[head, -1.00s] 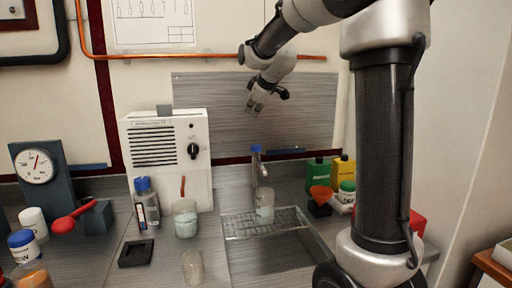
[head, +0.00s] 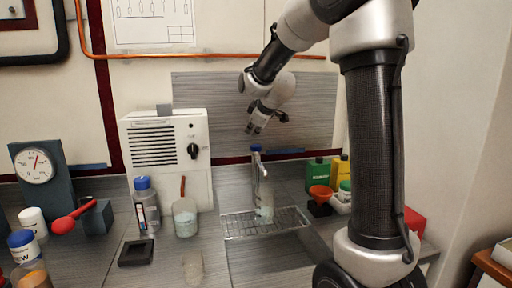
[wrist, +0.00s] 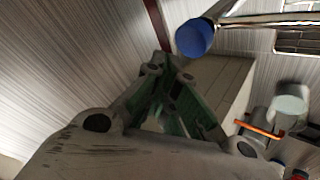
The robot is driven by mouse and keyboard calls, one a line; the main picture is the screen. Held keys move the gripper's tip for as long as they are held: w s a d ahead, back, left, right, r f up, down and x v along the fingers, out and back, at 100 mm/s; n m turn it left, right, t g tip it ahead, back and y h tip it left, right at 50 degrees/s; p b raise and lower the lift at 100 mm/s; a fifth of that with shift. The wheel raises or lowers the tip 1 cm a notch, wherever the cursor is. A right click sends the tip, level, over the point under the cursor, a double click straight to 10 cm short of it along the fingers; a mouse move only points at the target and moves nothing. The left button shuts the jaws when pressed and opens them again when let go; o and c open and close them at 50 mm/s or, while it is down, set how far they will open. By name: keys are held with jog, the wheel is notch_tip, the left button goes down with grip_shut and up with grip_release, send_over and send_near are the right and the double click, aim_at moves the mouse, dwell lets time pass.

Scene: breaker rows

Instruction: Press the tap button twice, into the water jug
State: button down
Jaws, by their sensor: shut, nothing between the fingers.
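The tap (head: 261,172) stands behind the sink with a blue button (head: 256,148) on top. The blue button also shows large in the wrist view (wrist: 195,38), beyond the fingertips and to their right. A clear jug (head: 266,203) stands on the wire rack below the tap, partly hidden by the tap body. My gripper (head: 254,130) is a little above the blue button in the head view, pointing down, shut and empty. No contact with the button shows. In the wrist view its fingers (wrist: 170,72) come together.
A wire rack (head: 240,226) lies across the sink. A white box with a black knob (head: 168,150) stands at left, with a beaker (head: 186,219) in front. A glass (head: 194,268) stands in front.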

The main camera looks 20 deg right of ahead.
aim_at(253, 146)
jog(key=shift+f, duration=0.7)
dwell(1.0)
jog(key=shift+f, duration=0.4)
jog(key=shift+f, duration=0.95)
dwell(0.8)
jog(key=shift+r, duration=1.4)
jog(key=shift+r, duration=2.5)
